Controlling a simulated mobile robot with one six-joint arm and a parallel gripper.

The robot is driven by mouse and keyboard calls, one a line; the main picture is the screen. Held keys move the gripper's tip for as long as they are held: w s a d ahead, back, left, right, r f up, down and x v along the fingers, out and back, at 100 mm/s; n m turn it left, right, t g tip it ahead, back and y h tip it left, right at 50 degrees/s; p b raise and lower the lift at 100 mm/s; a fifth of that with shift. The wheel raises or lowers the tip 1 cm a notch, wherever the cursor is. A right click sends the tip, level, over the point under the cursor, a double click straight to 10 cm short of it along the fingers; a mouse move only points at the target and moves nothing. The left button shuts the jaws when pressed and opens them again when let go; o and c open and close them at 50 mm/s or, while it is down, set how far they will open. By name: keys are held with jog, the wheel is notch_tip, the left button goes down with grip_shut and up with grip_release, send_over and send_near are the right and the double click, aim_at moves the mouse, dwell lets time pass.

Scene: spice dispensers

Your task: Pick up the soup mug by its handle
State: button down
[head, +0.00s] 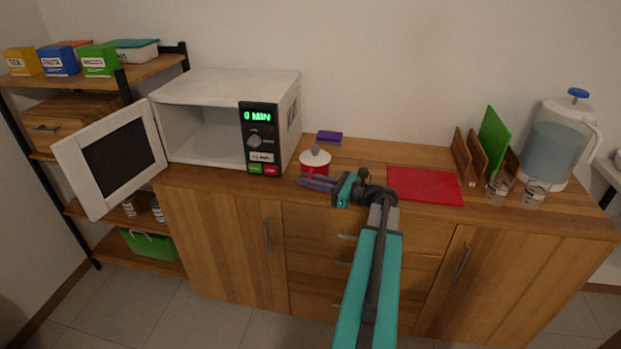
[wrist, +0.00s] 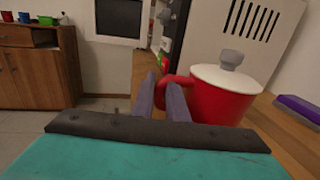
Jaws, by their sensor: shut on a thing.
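The soup mug (head: 315,163) is red with a white lid and a grey knob, and stands on the wooden counter to the right of the microwave. In the wrist view the mug (wrist: 222,100) is upright at the right, with its red handle (wrist: 170,88) pointing left. My gripper (head: 305,180) reaches in from the right at the front of the mug. In the wrist view my gripper's purple fingers (wrist: 166,92) are shut on the handle. The fingers hide part of the handle, and I cannot tell whether the mug's base is off the counter.
The white microwave (head: 225,85) has its door (head: 110,160) wide open at the left. A purple sponge-like block (head: 329,137) lies behind the mug. A red mat (head: 425,184), glasses (head: 498,188) and a water jug (head: 560,140) are to the right.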

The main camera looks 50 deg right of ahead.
aim_at(309, 172)
jog(key=shift+r, duration=1.6)
jog(key=shift+s+a+r, duration=0.2)
jog(key=shift+a, duration=0.1)
jog(key=s+a+r+p, duration=0.1)
jog(key=s+a, duration=0.3)
jog(key=a, duration=0.2)
jog(key=shift+s, duration=0.4)
jog(key=shift+s+r+p, duration=0.1)
jog(key=shift+p, duration=0.3)
jog(key=s+a+p, duration=0.4)
jog(key=a+p, duration=0.1)
jog(key=p, duration=1.2)
jog(key=shift+s+a+r, duration=0.2)
jog(key=shift+a, duration=0.2)
